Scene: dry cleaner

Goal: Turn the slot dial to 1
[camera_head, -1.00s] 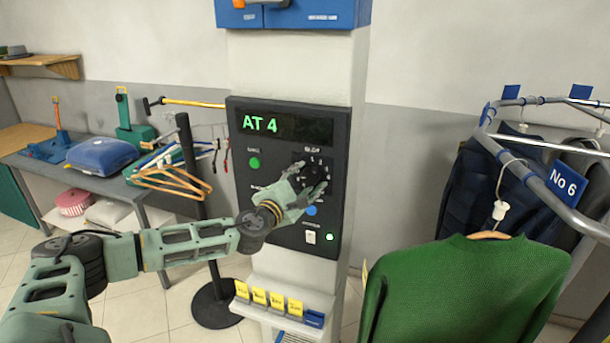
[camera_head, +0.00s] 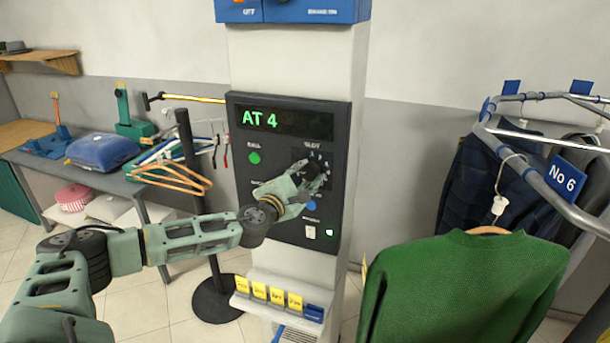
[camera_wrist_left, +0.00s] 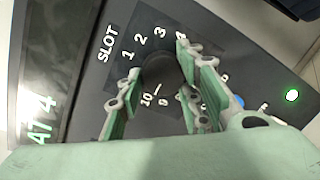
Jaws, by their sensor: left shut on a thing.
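The slot dial (camera_wrist_left: 158,70) is a round black knob on the dark control panel (camera_head: 341,130). In the left wrist view it lies between the fingers of my left gripper (camera_wrist_left: 160,68), which is shut on it. White numbers 1 to 4 show above the dial, and 10 and 9 below it. A short white mark shows near its lower edge, toward 10 and 9; I cannot tell surely where the pointer aims. In the head view my left gripper (camera_head: 311,175) covers much of the dial. The green display (camera_head: 260,120) reads AT 4. My right gripper is not seen.
A green button (camera_head: 254,158) and a blue button (camera_head: 310,205) flank the dial area. Yellow tags (camera_head: 268,293) stand on a ledge below. A rail with a green sweater (camera_head: 460,280) is at right. Wooden hangers (camera_head: 172,178) and a table are at left.

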